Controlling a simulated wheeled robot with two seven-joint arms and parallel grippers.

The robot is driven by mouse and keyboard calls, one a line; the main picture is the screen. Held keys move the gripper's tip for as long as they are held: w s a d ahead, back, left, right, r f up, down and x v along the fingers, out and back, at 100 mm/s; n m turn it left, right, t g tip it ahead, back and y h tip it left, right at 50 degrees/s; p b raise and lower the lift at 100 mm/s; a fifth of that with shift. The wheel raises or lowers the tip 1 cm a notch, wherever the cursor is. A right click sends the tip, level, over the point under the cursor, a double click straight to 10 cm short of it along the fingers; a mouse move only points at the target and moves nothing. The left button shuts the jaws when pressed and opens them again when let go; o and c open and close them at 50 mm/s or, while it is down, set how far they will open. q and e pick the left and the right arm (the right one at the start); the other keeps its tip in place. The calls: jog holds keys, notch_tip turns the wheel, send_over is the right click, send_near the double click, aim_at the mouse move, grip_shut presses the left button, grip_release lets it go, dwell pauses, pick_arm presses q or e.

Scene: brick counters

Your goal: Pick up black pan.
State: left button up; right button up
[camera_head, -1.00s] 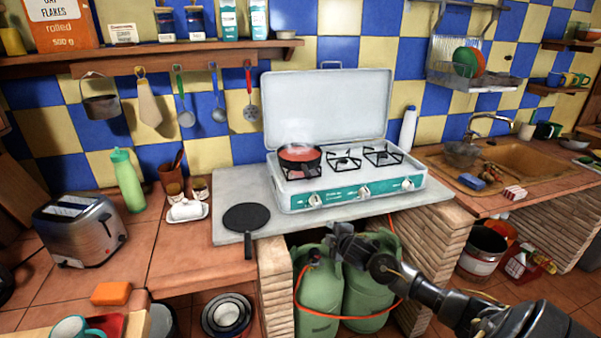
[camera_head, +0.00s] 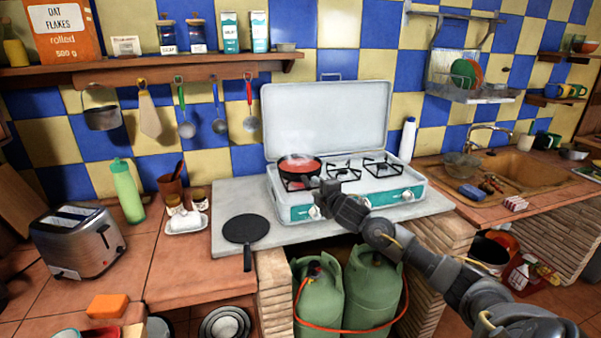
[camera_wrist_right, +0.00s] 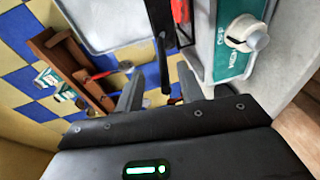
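A flat black pan (camera_head: 246,228) lies on the pale slab left of the stove, its handle pointing to the front edge. A second dark pan (camera_head: 299,168) with red, steaming contents sits on the stove's left burner. My right gripper (camera_head: 324,192) is at the stove's front, just below and right of the stove pan, away from the flat pan. My left gripper is not in view.
The stove (camera_head: 345,205) has its lid up behind the burners. A toaster (camera_head: 78,243), green bottle (camera_head: 128,190) and butter dish (camera_head: 187,222) stand at left. Green gas bottles (camera_head: 371,290) sit below the slab. A sink (camera_head: 515,172) is at right.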

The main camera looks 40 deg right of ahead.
aim_at(310, 184)
jog(key=shift+p+x, duration=0.85)
jog(key=shift+x, duration=1.75)
jog(key=shift+f, duration=0.1)
jog(key=shift+c, duration=0.4)
grip_shut()
